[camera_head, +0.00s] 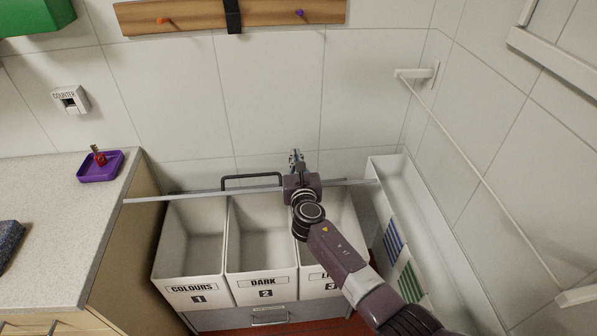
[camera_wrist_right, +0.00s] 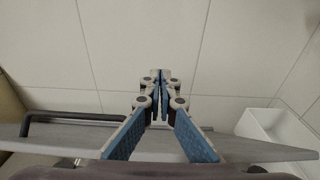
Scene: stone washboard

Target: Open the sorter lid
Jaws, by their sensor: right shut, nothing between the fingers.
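The sorter has white bins labelled COLOURS 1 (camera_head: 192,288), DARK 2 (camera_head: 263,283) and a third partly hidden by my right arm. Their tops are uncovered. The grey sorter lid (camera_head: 160,198) stands raised behind them, seen nearly edge-on as a thin strip, with its black bar handle (camera_head: 252,177) at the far side. My right gripper (camera_head: 296,153) is shut and empty, reaching over the lid's edge, right of the handle. In the right wrist view, its fingertips (camera_wrist_right: 161,75) meet in front of the wall, with the lid (camera_wrist_right: 75,143) below. I cannot tell whether the gripper touches it.
A counter (camera_head: 50,235) with a purple tray (camera_head: 101,166) stands at the left. A white trough (camera_head: 388,168) with striped cloths is right of the sorter. The tiled wall is close behind the lid; a rail (camera_head: 480,180) runs along the right wall.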

